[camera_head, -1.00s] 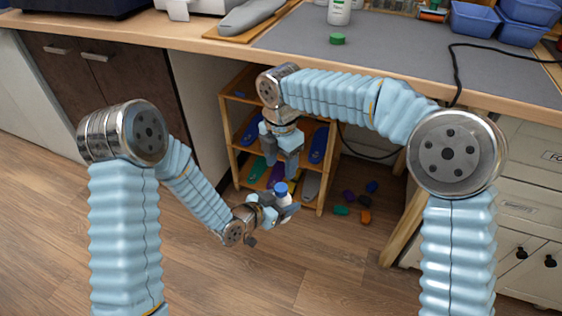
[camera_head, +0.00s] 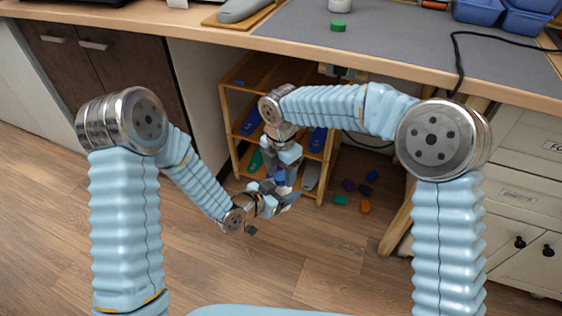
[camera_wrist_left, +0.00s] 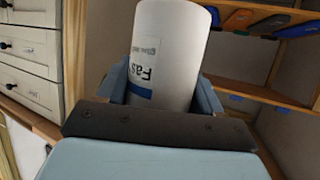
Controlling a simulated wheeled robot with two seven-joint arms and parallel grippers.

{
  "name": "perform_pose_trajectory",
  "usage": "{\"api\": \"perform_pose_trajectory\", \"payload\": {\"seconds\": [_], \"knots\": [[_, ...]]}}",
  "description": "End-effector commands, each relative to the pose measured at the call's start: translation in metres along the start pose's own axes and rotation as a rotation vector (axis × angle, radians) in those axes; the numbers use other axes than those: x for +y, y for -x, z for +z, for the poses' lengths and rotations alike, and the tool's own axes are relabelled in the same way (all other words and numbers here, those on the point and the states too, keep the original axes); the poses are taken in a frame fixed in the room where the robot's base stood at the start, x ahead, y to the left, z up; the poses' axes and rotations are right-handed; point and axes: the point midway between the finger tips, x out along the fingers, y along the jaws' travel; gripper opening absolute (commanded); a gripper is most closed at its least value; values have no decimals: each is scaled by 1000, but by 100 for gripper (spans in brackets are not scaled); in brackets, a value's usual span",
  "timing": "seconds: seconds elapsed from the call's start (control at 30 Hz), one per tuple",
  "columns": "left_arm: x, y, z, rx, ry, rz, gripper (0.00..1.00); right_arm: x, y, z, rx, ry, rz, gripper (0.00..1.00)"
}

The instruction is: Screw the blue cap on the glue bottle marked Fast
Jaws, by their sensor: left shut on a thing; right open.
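My left gripper (camera_head: 277,197) is shut on the white glue bottle and holds it above the floor, in front of the wooden shelf. In the left wrist view the bottle (camera_wrist_left: 172,50) stands between the fingers, and its label, upside down there, shows "Fas". My right gripper (camera_head: 281,172) is open and comes down from above, with its fingers at the top of the bottle. The blue cap (camera_head: 280,177) is a small patch between these fingers, mostly hidden. I cannot tell whether the fingers touch it or how far it is screwed on.
A green cap (camera_head: 338,25) lies on the grey mat (camera_head: 400,45) near a second white bottle (camera_head: 340,5). The wooden shelf (camera_head: 233,150) with coloured insoles stands under the table, close behind the grippers. Several coloured pieces (camera_head: 365,206) lie on the floor to the right.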

Motion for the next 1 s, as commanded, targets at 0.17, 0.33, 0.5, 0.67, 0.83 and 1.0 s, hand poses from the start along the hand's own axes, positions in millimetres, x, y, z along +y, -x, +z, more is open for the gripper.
{"api": "perform_pose_trajectory", "payload": {"seconds": [0.17, 0.33, 0.5, 0.67, 0.83, 1.0], "knots": [[0, 0, -1, 1, 0, 0, 0, 0, -5, 0, 0, 0, -1, 57], [0, 0, -1, 1, 0, 0, 0, 0, -4, 0, 0, 0, -1, 57], [0, 0, -1, 1, 0, 0, 0, 0, -4, 0, 0, 0, -1, 32], [0, 0, -1, 1, -1, 0, 0, 0, -4, 0, 0, 0, 0, 8], [0, 0, -1, 1, -1, 1, 0, 0, -4, 0, -1, -48, 0, 0], [0, 0, -1, 1, -1, 1, 0, 0, -4, 0, -2, -366, 2, 0]]}}
